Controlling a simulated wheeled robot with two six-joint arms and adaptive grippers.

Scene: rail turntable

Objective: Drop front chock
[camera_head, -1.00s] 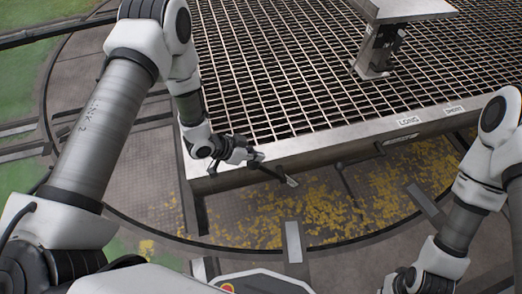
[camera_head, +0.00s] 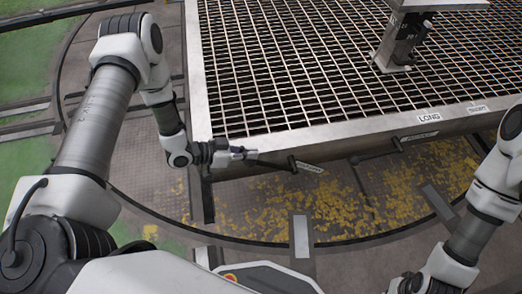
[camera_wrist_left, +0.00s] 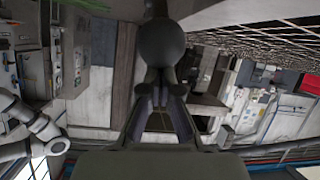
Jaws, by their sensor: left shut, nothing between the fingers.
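The grated deck (camera_head: 232,171) has a steel front edge. A short dark lever (camera_head: 293,163) with a small tag sticks out under this edge; I cannot tell whether it works the front chock. No chock can be made out. My right arm shows at the lower right, its gripper outside the picture.
A second dark lever (camera_head: 398,144) sits farther right under the edge. Labels reading LONG (camera_head: 429,118) and SHORT (camera_head: 477,109) are on the edge. A post (camera_head: 398,45) stands on the deck. The yellow-worn floor (camera_head: 330,212) before the deck is open.

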